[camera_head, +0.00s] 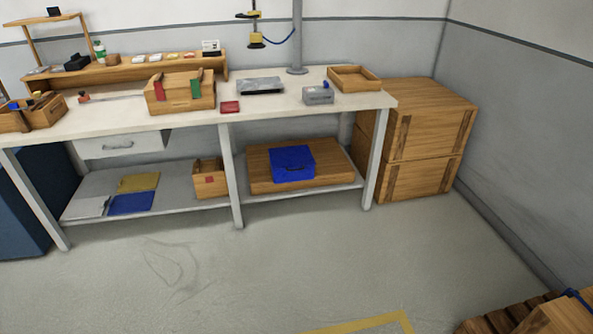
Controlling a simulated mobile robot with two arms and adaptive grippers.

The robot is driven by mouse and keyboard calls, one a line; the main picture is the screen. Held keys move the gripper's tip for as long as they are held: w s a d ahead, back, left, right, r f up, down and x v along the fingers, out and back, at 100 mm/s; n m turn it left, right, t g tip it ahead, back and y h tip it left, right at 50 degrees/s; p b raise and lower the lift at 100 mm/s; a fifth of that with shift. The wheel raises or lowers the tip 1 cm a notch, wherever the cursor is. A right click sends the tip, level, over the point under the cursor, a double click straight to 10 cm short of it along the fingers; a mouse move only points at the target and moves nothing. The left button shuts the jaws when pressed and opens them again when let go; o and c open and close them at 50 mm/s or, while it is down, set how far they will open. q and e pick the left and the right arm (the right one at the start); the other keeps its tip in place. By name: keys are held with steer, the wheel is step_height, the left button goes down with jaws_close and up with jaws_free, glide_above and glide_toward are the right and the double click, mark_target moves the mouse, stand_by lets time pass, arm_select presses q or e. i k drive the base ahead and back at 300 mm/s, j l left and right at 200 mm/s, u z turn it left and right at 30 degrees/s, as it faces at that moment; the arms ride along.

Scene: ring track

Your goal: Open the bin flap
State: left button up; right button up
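I cannot pick out a bin with a flap for certain. A dark blue cabinet-like body (35,195) stands at the left edge, partly under the workbench, and its top is hidden; I cannot tell whether it is a bin. Neither of my grippers is in view.
The workbench (130,115) runs along the back wall, carrying wooden boxes and small items. Large wooden crates (425,140) stand at its right end. A wooden pallet (505,320) is at bottom right. The grey floor (300,260) in front is clear, with a yellow line.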

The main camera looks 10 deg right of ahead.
mark_target(299, 154)
steer(key=i+l+z, duration=0.15)
steer(key=i, duration=0.7)
